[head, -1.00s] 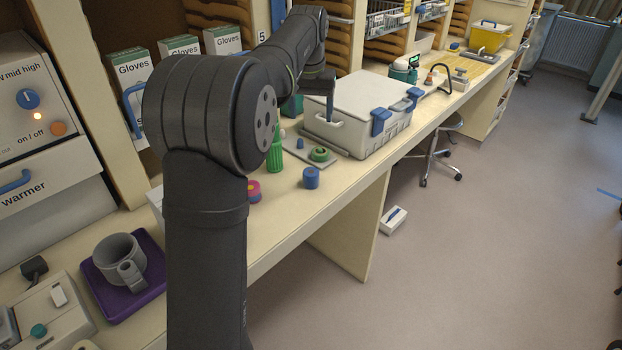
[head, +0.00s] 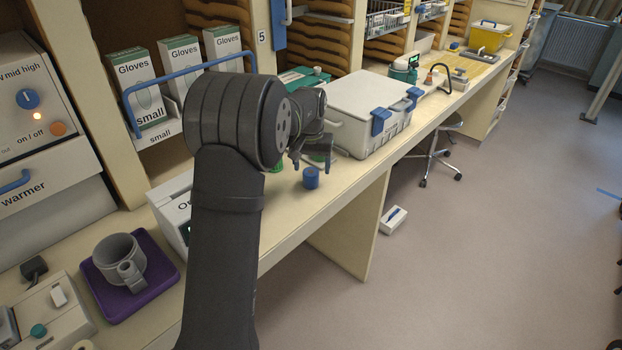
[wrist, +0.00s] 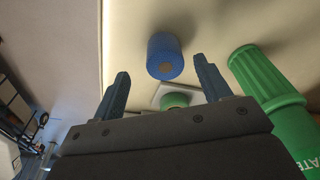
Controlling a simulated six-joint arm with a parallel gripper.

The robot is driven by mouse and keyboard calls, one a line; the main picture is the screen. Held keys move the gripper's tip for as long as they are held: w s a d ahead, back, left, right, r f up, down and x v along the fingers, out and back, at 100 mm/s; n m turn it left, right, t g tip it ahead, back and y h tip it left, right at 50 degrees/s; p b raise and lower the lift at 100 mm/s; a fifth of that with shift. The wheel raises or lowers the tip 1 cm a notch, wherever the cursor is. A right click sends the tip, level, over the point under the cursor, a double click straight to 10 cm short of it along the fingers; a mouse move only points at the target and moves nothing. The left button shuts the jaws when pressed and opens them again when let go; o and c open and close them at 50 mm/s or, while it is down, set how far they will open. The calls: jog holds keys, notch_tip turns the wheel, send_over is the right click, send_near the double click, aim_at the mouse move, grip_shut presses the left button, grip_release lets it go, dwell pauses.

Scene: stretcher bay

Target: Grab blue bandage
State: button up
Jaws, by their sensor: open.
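The blue bandage (head: 311,178) is a short blue roll on the bench top near the front edge. It also shows in the wrist view (wrist: 164,55), ahead of and between the fingers, with a brown core at its end. My gripper (head: 312,167) is open and empty, pointing down just above and behind the bandage in the head view. In the wrist view its two fingers (wrist: 160,85) are spread wide and apart from the roll.
A green bottle (wrist: 262,85) stands close to one finger in the wrist view. A green roll (wrist: 175,100) lies on a pale plate nearby. A large white box with blue latches (head: 370,110) stands to the right. The bench edge is close to the bandage.

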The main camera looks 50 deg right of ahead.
aim_at(311, 172)
jog(key=shift+w+d+f, duration=0.15)
jog(key=shift+w+f, duration=0.05)
jog(key=shift+f, duration=0.65)
jog(key=shift+w+d+f, duration=0.15)
jog(key=shift+f, duration=0.75)
jog(key=shift+w+d+f, duration=0.15)
jog(key=shift+w+f, duration=0.05)
jog(key=shift+f, duration=0.65)
jog(key=c, duration=1.1)
jog(key=shift+r, duration=0.1)
